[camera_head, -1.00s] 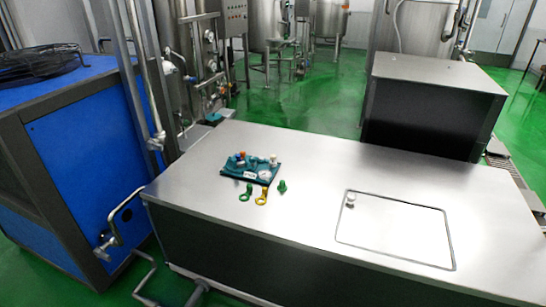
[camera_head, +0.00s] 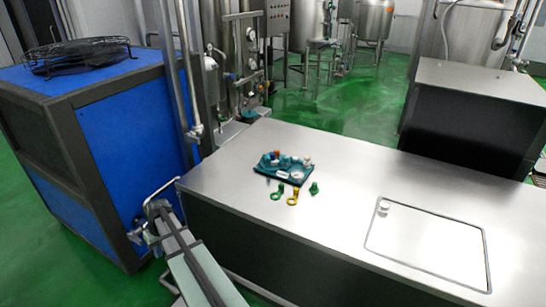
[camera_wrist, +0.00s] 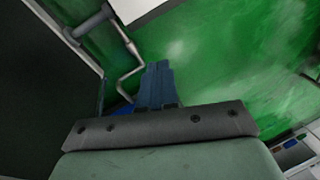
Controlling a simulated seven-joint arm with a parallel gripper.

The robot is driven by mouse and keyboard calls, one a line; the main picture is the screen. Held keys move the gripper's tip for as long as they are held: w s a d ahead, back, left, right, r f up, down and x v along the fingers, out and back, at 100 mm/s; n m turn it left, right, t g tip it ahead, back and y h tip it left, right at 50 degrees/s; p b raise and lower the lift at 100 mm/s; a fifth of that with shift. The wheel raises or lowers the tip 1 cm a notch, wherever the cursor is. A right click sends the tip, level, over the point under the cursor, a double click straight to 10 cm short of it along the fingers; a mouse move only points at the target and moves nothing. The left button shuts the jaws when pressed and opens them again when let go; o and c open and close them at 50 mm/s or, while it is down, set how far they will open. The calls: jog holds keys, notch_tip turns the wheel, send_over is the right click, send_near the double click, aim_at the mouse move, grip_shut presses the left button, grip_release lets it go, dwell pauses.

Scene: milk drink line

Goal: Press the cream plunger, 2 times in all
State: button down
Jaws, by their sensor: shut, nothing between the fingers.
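A teal panel block (camera_head: 268,174) lies on the steel table, with several small coloured parts on it. A pale knob at its right back corner (camera_head: 308,160) looks like the cream plunger; it is too small to tell whether it is pressed. My gripper shows in the wrist view, its two blue fingers (camera_wrist: 157,82) together and empty over the green floor. In the head view my arm enters at bottom left, beside the table's left end. It is low, well apart from the panel, and nothing touches the plunger.
Green (camera_head: 277,192), yellow (camera_head: 293,197) and dark green (camera_head: 314,188) small pieces lie in front of the panel. The steel table (camera_head: 340,168) has an inset hatch (camera_head: 425,245) at right. A blue cabinet (camera_head: 135,135) and upright pipes stand at left.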

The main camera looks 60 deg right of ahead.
jog(key=s+d+r+m+t, duration=0.1)
jog(key=d+r, duration=0.2)
jog(key=d, duration=1)
jog(key=s+d+r+m+t, duration=0.1)
jog(key=d+r, duration=0.3)
jog(key=d, duration=0.9)
jog(key=s+d+r+t, duration=0.2)
jog(key=d+r, duration=0.1)
jog(key=d, duration=1)
jog(key=shift+s+d+r+m+y, duration=0.2)
jog(key=shift+m+y, duration=0.1)
jog(key=shift+m, duration=0.1)
jog(key=s+d+r+m+t, duration=0.1)
jog(key=s+d+r, duration=0.2)
jog(key=s+d, duration=0.35)
jog(key=s+d+r+t, duration=0.1)
jog(key=s+d+r, duration=0.2)
jog(key=d, duration=0.7)
notch_tip(320, 180, up, 7)
jog(key=t+h, duration=0.2)
send_over(309, 157)
jog(key=shift+d+r+m, duration=0.15)
jog(key=shift+m, duration=0.25)
jog(key=shift+f, duration=4.45)
